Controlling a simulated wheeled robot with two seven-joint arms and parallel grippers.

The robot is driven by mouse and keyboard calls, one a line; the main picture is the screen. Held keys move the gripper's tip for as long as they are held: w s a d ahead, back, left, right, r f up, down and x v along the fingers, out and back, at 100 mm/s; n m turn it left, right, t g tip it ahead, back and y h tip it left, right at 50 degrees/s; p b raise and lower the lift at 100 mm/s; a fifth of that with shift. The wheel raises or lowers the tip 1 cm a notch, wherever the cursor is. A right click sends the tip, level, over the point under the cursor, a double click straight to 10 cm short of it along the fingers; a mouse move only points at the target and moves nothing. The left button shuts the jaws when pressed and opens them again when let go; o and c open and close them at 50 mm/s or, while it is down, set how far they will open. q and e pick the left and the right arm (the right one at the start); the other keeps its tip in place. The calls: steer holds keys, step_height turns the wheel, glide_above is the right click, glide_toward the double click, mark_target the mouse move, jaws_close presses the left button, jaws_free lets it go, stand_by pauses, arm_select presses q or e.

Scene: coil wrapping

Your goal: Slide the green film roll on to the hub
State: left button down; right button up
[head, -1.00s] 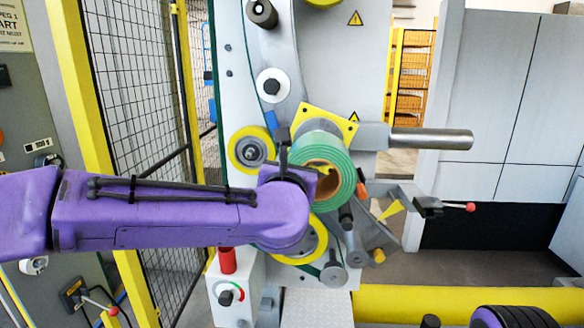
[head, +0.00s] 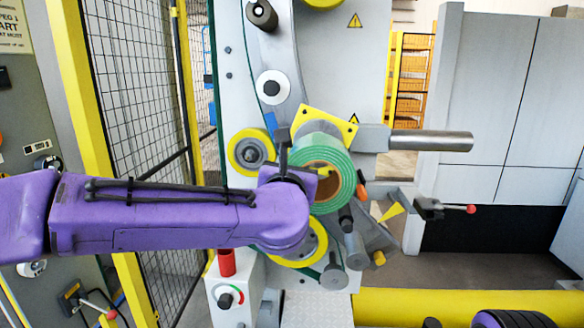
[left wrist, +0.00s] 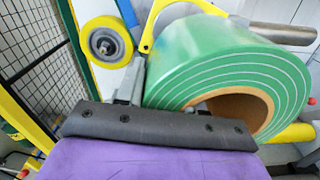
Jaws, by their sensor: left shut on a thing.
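The green film roll (head: 345,181) has pale rings on its end face and a brown core. It is in front of the machine, its open end towards the head camera. My left gripper (head: 300,170) is shut on the roll's wall at its left side. In the left wrist view the roll (left wrist: 230,65) fills the right half, and my left gripper (left wrist: 170,98) has one finger outside the roll and one at the core's opening. The hub is not clearly seen; the roll and gripper cover that area. I cannot tell whether the roll is around it.
A yellow plate (head: 344,123) is just behind the roll. A yellow-rimmed roller (head: 237,152) is close on the left. A steel shaft (head: 430,140) sticks out to the right. A lever with a red knob (head: 471,208) is at lower right. A mesh fence (head: 135,90) stands left.

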arm_select(q)
steer(key=shift+r+b, duration=0.15)
steer(key=shift+b, duration=0.15)
steer(key=shift+w+p, duration=0.45)
steer(key=shift+w, duration=2.25)
steer(key=w+p, duration=0.2)
steer(key=w, duration=0.4)
steer(key=shift+w, duration=0.2)
stand_by(2.4)
steer(key=c, duration=0.6)
jaws_free()
steer(key=shift+s+a+r, duration=0.1)
steer(key=shift+a, duration=0.05)
